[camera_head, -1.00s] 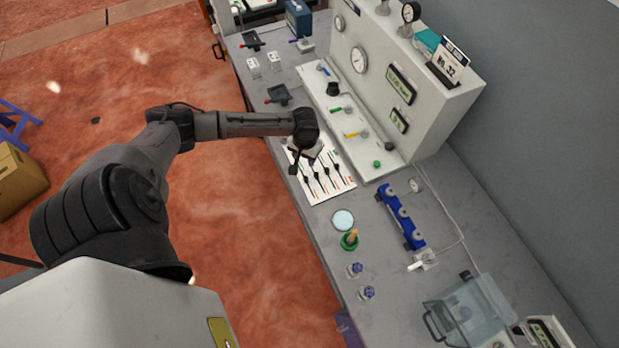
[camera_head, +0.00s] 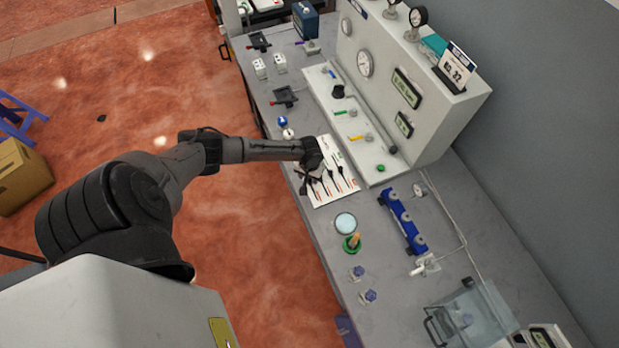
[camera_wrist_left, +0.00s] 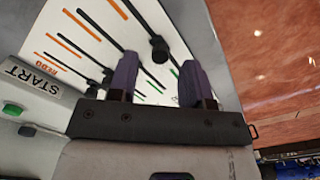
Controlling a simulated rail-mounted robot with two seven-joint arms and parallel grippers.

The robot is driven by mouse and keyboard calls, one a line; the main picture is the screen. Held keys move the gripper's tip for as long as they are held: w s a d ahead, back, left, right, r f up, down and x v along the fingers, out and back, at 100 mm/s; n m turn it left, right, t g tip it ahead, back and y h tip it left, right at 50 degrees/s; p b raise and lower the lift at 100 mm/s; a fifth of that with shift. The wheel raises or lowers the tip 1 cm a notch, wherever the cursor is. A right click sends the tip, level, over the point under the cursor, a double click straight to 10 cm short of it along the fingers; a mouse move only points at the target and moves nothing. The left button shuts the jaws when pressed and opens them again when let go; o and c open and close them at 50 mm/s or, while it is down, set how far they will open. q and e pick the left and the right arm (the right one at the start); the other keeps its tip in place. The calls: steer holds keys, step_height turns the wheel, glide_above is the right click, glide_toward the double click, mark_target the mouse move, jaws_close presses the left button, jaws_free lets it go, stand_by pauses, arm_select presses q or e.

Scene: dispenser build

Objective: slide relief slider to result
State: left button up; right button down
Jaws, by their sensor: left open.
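The white slider panel (camera_head: 322,197) lies on the bench, with several dark slots and black knobs. It also shows in the left wrist view (camera_wrist_left: 62,28), with orange and green line ends. I cannot tell which slider is the relief one, and no "result" label is readable. My left gripper (camera_head: 308,183) is over the panel's left edge, fingers pointing down. In the left wrist view its two purple-grey fingers (camera_wrist_left: 159,66) are apart. A black slider knob (camera_wrist_left: 158,48) appears between the fingertips; contact cannot be made out. My right gripper is not in view.
A tall gauge console (camera_head: 440,120) stands behind. A light-blue disc (camera_head: 345,222), a green-based peg (camera_head: 352,244) and a blue manifold (camera_head: 402,220) lie nearer.

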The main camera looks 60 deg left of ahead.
arm_select(q)
steer(key=shift+f, duration=0.9)
jaws_close()
